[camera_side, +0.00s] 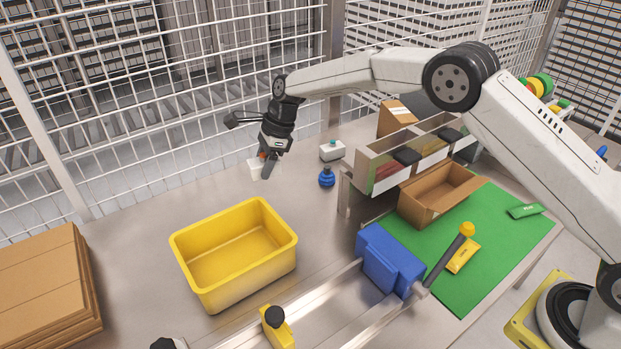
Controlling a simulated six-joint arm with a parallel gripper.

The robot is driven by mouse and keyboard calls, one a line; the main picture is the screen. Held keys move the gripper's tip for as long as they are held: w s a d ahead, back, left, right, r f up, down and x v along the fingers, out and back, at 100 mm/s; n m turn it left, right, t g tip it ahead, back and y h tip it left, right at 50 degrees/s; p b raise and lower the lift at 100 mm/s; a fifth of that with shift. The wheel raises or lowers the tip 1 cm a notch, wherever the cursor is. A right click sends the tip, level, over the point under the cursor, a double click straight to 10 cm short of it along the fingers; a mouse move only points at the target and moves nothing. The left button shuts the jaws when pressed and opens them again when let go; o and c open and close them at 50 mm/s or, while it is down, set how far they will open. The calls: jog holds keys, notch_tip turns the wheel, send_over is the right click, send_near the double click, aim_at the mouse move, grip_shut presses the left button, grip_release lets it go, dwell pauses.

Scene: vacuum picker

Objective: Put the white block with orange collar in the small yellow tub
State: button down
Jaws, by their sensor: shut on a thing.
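My gripper (266,172) is shut on the white block with orange collar (255,168), behind the yellow tub. The block is partly hidden by a dark finger, and a bit of orange shows at its top. I cannot tell from this view how high it is above the table. The small yellow tub (236,286) stands on the grey table at the left middle. Its visible inside is empty.
A divided bin (385,180), an open cardboard box (436,194) and a blue block (388,259) stand to the right. Flat cardboard (42,280) lies left.

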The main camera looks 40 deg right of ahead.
jog(key=s+a+r+n, duration=0.1)
jog(key=s+a, duration=0.2)
jog(key=s, duration=0.9)
jog(key=s+a+r+n+g, duration=0.1)
jog(key=s+a, duration=0.3)
jog(key=s, duration=0.8)
jog(key=shift+s+a+r, duration=0.15)
jog(key=shift+r, duration=0.35)
send_over(240, 266)
jog(key=s, duration=0.1)
jog(key=f, duration=0.8)
jog(key=shift+d+f, duration=0.2)
jog(key=shift+d, duration=0.05)
jog(key=shift+w+a+f, duration=0.25)
jog(key=shift+w+f, duration=0.15)
jog(key=shift+f, duration=0.1)
jog(key=shift+f, duration=0.1)
